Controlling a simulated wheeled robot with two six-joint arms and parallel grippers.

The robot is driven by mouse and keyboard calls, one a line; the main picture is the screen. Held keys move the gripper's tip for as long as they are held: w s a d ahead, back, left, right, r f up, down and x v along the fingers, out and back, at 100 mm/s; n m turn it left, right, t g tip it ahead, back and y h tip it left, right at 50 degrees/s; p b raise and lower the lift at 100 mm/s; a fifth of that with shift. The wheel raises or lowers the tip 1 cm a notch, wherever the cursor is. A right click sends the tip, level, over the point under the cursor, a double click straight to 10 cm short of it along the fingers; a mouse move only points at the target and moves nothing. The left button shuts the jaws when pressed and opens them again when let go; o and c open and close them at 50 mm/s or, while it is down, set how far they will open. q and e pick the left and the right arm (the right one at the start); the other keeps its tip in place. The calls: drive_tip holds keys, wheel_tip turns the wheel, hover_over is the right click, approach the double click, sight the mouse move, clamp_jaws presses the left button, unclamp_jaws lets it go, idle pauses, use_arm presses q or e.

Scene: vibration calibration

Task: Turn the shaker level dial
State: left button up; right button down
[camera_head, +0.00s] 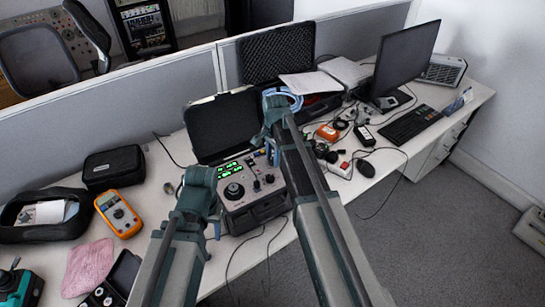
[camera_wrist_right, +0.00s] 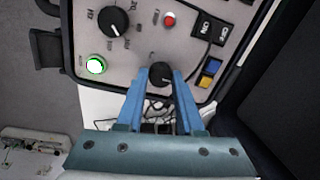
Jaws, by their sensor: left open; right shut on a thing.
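The control unit (camera_head: 238,210) is a grey panel in an open black case, with green displays and several knobs. In the right wrist view, my right gripper (camera_wrist_right: 160,82) has its blue fingers shut around a small black dial (camera_wrist_right: 161,70). The labels are too small to read, so I cannot tell from them whether this is the shaker level dial. A larger black knob (camera_wrist_right: 112,22) with a scale is up and left of it. In the head view my right arm partly covers the panel. My left gripper (camera_head: 202,182) is open beside the unit's left side; its fingertips are largely hidden.
A lit green button (camera_wrist_right: 95,65), a red button (camera_wrist_right: 169,18) and blue and yellow buttons surround the held dial. An orange multimeter (camera_head: 118,213) and pink cloth (camera_head: 88,266) lie left. A keyboard (camera_head: 409,124), monitor (camera_head: 405,60) and loose cables are right.

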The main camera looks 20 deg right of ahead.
drive_tip(key=shift+n, duration=0.3)
drive_tip(key=n, duration=1.2)
drive_tip(key=shift+w+n+g, duration=0.1)
drive_tip(key=shift+n+g, duration=0.2)
drive_tip(key=shift+n, duration=0.1)
drive_tip(key=n, duration=1.2)
drive_tip(key=shift+n+g, duration=0.3)
drive_tip(key=shift+n, duration=0.1)
drive_tip(key=c, duration=0.5)
unclamp_jaws()
drive_tip(key=shift+c, duration=0.2)
